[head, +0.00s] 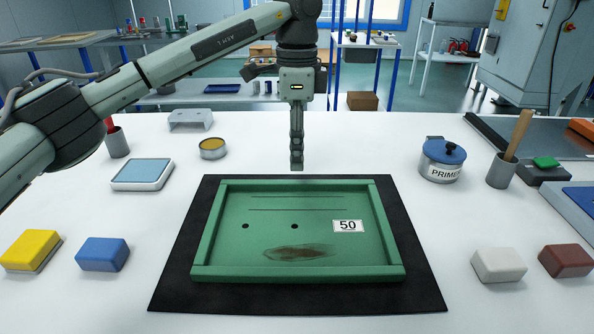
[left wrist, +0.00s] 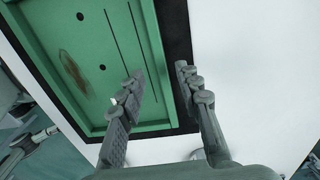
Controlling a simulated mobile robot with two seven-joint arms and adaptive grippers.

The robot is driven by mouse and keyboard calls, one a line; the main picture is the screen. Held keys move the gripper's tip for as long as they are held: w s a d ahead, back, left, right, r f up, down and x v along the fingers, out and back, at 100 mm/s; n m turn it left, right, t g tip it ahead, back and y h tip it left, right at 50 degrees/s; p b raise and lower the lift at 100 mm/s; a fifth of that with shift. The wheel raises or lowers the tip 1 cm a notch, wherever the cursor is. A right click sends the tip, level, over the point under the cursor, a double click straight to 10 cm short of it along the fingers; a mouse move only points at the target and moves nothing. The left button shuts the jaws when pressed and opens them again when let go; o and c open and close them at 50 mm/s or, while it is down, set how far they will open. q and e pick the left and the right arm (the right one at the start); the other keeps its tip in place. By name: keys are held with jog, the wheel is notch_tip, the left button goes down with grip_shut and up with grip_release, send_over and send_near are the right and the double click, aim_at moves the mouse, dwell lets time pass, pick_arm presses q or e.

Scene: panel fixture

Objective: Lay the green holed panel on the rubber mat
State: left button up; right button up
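The green holed panel (head: 330,251) lies face up on the black rubber mat (head: 420,290), with dark mat showing all around it. It has a raised rim, two small holes, two thin lines, a brown smear and a "50" label. My left gripper (head: 297,166) points down above the far edge of the panel and mat, apart from the panel in the head view. In the left wrist view its two fingers (left wrist: 159,76) stand apart with nothing between them, and the panel (left wrist: 85,60) shows below and to the left. My right gripper is not in view.
Yellow (head: 31,250) and blue (head: 103,254) blocks sit left of the mat; white (head: 499,264) and brown (head: 566,261) blocks sit right. A primer can (head: 441,162), a brush cup (head: 502,171), an open tin (head: 212,148) and a scale (head: 142,174) stand farther back. White table surface is clear between them.

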pick_arm(q)
notch_tip(320, 180, up, 6)
jog(key=shift+r, duration=0.25)
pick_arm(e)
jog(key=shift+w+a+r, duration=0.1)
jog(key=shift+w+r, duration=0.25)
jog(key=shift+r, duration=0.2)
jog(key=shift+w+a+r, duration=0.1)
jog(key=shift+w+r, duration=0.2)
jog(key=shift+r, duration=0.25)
